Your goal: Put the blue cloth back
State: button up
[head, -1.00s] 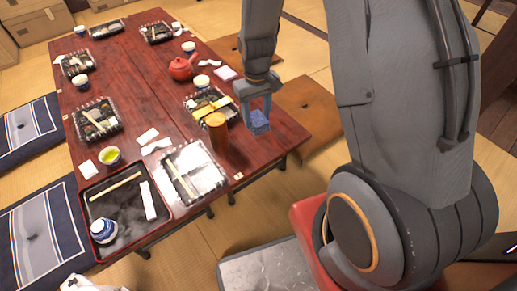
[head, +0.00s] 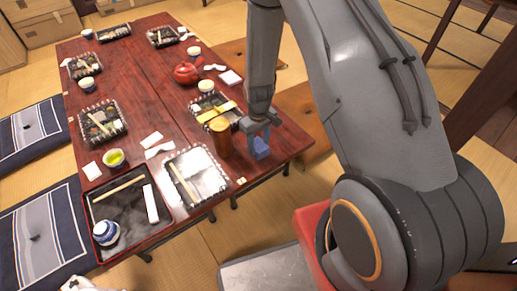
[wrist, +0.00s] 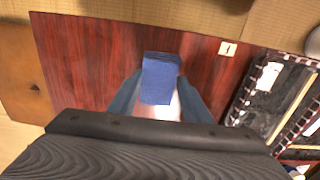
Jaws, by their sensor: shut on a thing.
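The blue cloth (head: 261,148) is a small folded blue piece between the fingers of my gripper (head: 259,140), near the right end of the red-brown table (head: 160,112). In the wrist view the cloth (wrist: 161,78) sits between the two fingertips of my gripper (wrist: 160,95), over the table top (wrist: 95,65). My gripper is shut on the cloth and points down. I cannot tell whether the cloth touches the table.
A brown cylinder (head: 220,138) stands close left of my gripper. Lunch boxes (head: 196,176), a red teapot (head: 187,73) and a black tray (head: 125,215) with a blue-white cup (head: 106,233) are also on the table. Bare wood surrounds the cloth.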

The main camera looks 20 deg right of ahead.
aim_at(259, 146)
jog(key=shift+f, duration=1.4)
jog(key=shift+f, duration=0.2)
jog(key=o, duration=1)
